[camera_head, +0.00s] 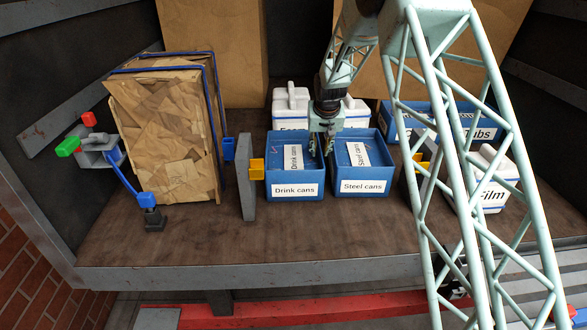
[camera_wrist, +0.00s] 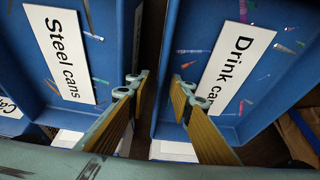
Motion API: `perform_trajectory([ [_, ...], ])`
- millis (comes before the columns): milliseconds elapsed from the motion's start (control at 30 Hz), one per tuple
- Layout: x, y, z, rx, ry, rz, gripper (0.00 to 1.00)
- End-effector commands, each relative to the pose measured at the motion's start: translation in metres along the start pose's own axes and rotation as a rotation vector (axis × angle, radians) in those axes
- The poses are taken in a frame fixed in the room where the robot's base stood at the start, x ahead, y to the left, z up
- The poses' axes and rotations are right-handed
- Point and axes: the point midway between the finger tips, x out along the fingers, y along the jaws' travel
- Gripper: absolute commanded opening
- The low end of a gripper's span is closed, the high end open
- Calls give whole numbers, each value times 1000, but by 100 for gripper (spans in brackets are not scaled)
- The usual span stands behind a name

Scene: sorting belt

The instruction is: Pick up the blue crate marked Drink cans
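The blue crate marked Drink cans (camera_head: 295,189) stands on the brown deck, with a white label on its front and another inside. In the wrist view, the Drink cans crate (camera_wrist: 168,128) is on the right. My gripper (camera_head: 321,150) points down over the neighbouring walls of this crate and the Steel cans crate. The right finger overlaps the Drink cans crate's inside; the left is near the Steel cans crate's wall. Whether they touch either crate is unclear.
The blue Steel cans crate (camera_head: 361,186) stands close on the right, a narrow gap between. White lidded boxes (camera_head: 291,97) stand behind. A grey upright plate (camera_head: 247,178) with a yellow block is just left. A strapped cardboard bale (camera_head: 160,135) stands farther left. The front deck is clear.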

Motion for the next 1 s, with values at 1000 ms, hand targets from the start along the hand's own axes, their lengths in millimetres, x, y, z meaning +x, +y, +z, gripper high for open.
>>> perform_trajectory([
  [1000, -1, 0, -1, 1, 2, 0, 0],
])
